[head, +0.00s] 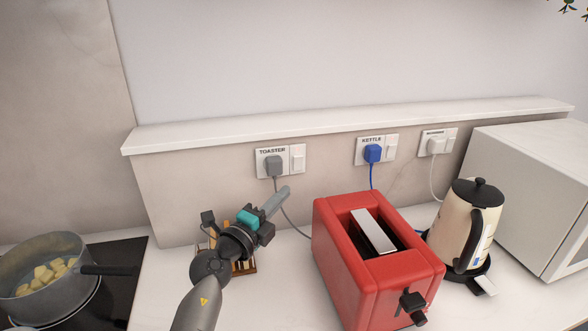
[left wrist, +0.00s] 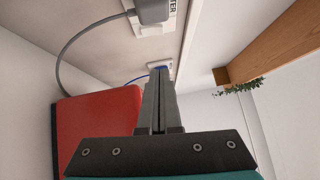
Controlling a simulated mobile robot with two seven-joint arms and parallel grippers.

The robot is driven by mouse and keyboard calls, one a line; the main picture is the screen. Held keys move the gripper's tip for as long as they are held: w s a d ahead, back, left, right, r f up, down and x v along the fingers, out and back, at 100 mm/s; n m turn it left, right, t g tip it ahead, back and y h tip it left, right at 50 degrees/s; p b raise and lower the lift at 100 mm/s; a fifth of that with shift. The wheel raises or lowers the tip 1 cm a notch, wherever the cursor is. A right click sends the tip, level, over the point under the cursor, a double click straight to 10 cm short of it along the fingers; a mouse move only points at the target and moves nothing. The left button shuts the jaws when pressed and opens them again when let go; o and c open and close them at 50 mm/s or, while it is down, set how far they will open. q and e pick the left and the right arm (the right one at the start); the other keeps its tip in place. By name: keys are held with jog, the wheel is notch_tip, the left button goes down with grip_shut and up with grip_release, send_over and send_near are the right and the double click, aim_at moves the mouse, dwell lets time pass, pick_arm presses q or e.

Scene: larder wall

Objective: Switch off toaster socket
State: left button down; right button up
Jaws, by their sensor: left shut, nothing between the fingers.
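The toaster socket (head: 280,161) is a white wall plate labelled TOASTER. A grey plug (head: 274,166) sits in its left part and a white rocker switch (head: 297,158) is on its right. The socket shows partly at the top of the left wrist view (left wrist: 160,25), with the grey plug (left wrist: 152,9). The red toaster (head: 376,265) stands on the counter below and to the right. My left gripper (head: 284,192) is shut and empty, below the socket and apart from the switch. In the left wrist view its closed fingers (left wrist: 159,92) point toward the wall. My right gripper is not in view.
The kettle socket (head: 377,149) with a blue plug and another socket (head: 438,141) are to the right. A cream kettle (head: 459,225) and a white microwave (head: 532,185) stand at right. A pot (head: 42,285) sits on the hob at left. A ledge (head: 340,119) runs above the sockets.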

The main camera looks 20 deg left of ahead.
pick_arm(q)
jog(key=b, duration=0.1)
send_near(303, 160)
jog(key=w+d, duration=0.2)
jog(key=d, duration=0.1)
jog(key=shift+w+a+r+b, duration=0.2)
jog(key=shift+w+a+b, duration=0.4)
jog(key=shift+w, duration=0.3)
jog(key=shift+w+a+r+b, duration=0.15)
jog(key=shift+w+a+b, duration=0.25)
jog(key=shift+w+a, duration=0.45)
jog(key=shift+d, duration=0.15)
